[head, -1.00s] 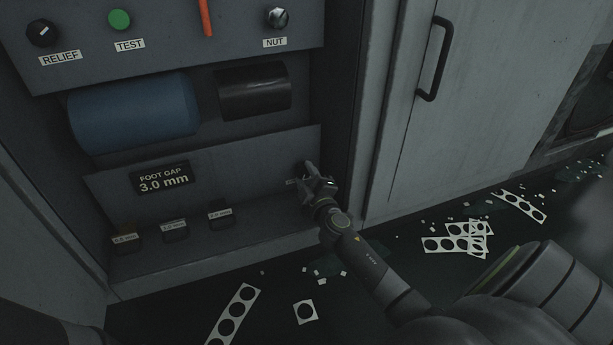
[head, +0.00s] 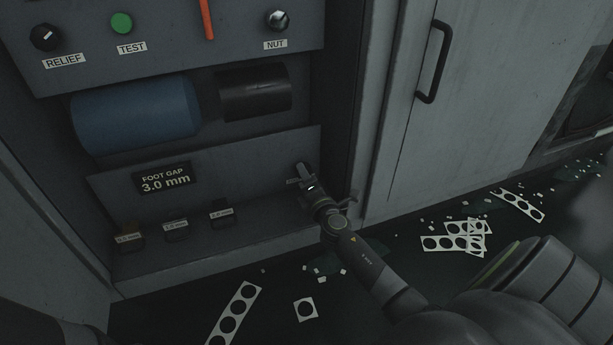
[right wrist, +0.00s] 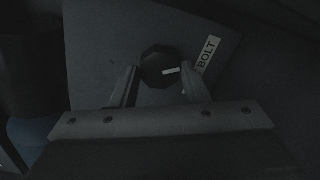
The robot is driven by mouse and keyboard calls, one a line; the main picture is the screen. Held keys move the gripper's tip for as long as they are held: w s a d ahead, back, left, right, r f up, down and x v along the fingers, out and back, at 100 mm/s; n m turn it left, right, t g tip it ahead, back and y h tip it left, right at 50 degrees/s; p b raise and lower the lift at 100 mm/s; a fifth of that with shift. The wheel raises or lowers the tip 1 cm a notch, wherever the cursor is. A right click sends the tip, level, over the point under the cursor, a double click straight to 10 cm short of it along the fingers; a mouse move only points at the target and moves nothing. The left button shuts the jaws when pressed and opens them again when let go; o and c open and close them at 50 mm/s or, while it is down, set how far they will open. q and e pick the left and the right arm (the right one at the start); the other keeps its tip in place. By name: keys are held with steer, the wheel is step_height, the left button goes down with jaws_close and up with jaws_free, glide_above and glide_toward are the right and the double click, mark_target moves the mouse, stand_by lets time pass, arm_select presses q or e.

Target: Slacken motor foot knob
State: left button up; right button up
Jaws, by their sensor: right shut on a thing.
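The motor foot knob (right wrist: 159,67) is a dark faceted knob with a white pointer mark, beside a label (right wrist: 207,54) of which "BOLT" can be read in the right wrist view. My right gripper (right wrist: 158,84) has one finger on each side of the knob and is shut on it. In the head view my right gripper (head: 303,178) is at the right end of the lower panel (head: 230,160) and covers the knob. My left gripper is not in view.
A "FOOT GAP 3.0 mm" display (head: 163,179) is on the lower panel, with several small labelled blocks (head: 176,229) below. A blue motor (head: 135,112) lies above. Punched metal strips (head: 234,313) and scraps litter the floor. A closed cabinet door (head: 480,90) stands right.

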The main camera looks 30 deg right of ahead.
steer(key=shift+n, duration=0.8)
steer(key=o, duration=1)
steer(key=shift+a, duration=0.1)
